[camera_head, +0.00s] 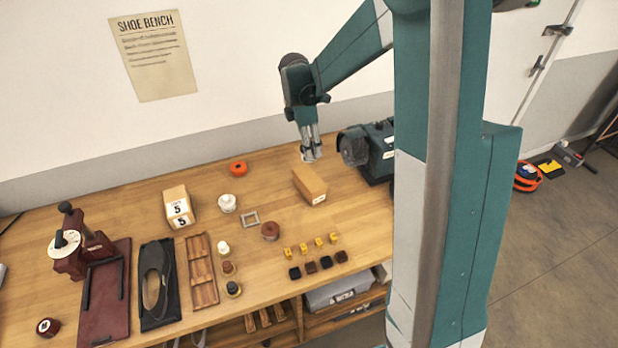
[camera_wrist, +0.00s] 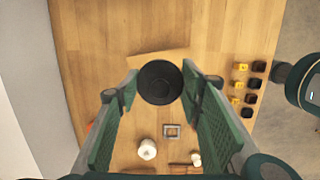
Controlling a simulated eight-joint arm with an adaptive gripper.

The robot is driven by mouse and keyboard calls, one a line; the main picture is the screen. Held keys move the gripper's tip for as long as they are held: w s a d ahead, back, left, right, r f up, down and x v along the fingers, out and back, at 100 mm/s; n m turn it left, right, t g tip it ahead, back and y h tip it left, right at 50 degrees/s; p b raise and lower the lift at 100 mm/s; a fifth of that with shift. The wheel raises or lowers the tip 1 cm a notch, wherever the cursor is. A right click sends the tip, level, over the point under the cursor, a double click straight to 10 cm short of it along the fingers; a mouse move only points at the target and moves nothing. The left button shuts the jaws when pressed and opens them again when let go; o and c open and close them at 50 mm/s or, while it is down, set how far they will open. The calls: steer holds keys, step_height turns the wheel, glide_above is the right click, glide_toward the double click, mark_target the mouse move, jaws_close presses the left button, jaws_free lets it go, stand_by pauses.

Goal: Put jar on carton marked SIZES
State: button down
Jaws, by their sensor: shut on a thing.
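A dark round jar (camera_wrist: 160,82) is between the fingers of my gripper, seen end-on in the wrist view. My gripper (camera_head: 310,152) is shut on it, above the back of the bench; in the head view the jar is hard to make out. A tan carton (camera_head: 310,184) lies on the bench in front of and below my gripper in the head view. It has a small white label, too small to read, so I cannot confirm SIZES. In the wrist view the carton (camera_wrist: 136,60) shows partly, behind the jar and fingers.
A dark machine (camera_head: 370,150) stands right of the carton. A box marked 5 (camera_head: 178,207), an orange ring (camera_head: 237,168), a white pot (camera_head: 228,203), a grey frame (camera_head: 250,219) and a brown tin (camera_head: 270,231) stand left. Several yellow and dark blocks are in front.

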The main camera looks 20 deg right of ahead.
steer(key=shift+f, duration=2.9)
steer(key=shift+f, duration=0.1)
steer(key=shift+f, duration=2)
steer(key=shift+f, duration=0.2)
steer(key=c, duration=1.6)
jaws_free()
steer(key=shift+r, duration=0.15)
steer(key=shift+a+r, duration=0.3)
steer(key=shift+r, duration=1.7)
steer(key=shift+a+r, duration=0.3)
steer(key=shift+r, duration=1.7)
steer(key=shift+a+r, duration=0.3)
steer(key=shift+r, duration=1.7)
